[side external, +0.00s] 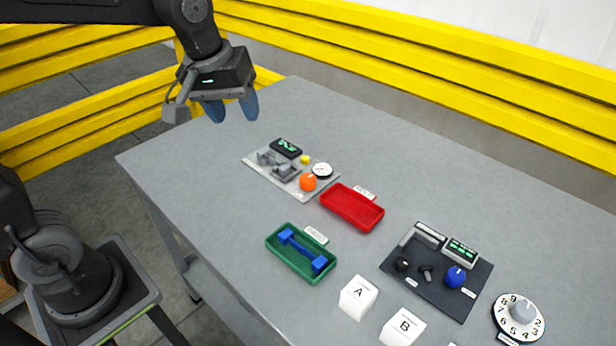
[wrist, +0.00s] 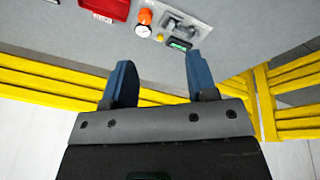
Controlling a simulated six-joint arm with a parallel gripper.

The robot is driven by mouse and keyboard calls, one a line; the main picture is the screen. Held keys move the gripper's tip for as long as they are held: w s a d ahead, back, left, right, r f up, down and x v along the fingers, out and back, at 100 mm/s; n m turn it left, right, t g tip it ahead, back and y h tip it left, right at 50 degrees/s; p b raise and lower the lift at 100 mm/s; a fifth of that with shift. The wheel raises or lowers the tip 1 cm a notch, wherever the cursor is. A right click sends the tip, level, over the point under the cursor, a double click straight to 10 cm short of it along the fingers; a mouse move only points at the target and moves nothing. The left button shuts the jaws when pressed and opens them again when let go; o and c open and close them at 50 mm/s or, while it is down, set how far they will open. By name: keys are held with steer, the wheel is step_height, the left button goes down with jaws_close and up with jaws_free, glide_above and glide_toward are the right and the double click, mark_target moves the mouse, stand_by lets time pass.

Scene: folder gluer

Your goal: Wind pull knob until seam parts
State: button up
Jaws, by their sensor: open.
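A light grey panel (side external: 303,194) on the table holds an orange knob (side external: 308,182), a white round gauge (side external: 322,170), a yellow button (side external: 305,159), a grey clamp-like fixture (side external: 284,170) and a dark display (side external: 286,147). A dark panel (side external: 425,291) further right carries a blue knob (side external: 455,277). No readable label tells me which knob is the pull knob. No seam can be made out. My gripper (side external: 232,108) is open and empty, above the table's far left part, apart from both panels. In the wrist view the orange knob (wrist: 145,16) lies ahead of the fingers (wrist: 159,62).
A red tray (side external: 352,216) looks empty. A green tray (side external: 288,262) holds a blue dumbbell-shaped piece (side external: 303,251). White blocks A (side external: 357,297) and B (side external: 402,328) and a numbered dial (side external: 519,319) stand near the front. Yellow rails (side external: 430,65) run behind the table.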

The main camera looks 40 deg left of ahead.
steer(key=w+f+n+g, duration=0.2)
steer(key=w+f+n, duration=0.25)
steer(key=w, duration=0.45)
steer(key=n+g, duration=0.2)
steer(key=n, duration=0.3)
glide_toward(308, 178)
steer(key=shift+t, duration=0.3)
steer(key=f, duration=0.9)
steer(key=shift+s+f, duration=0.35)
steer(key=shift+f, duration=0.05)
steer(key=shift+c, duration=0.4)
steer(key=c, duration=0.6)
steer(key=shift+o, duration=0.2)
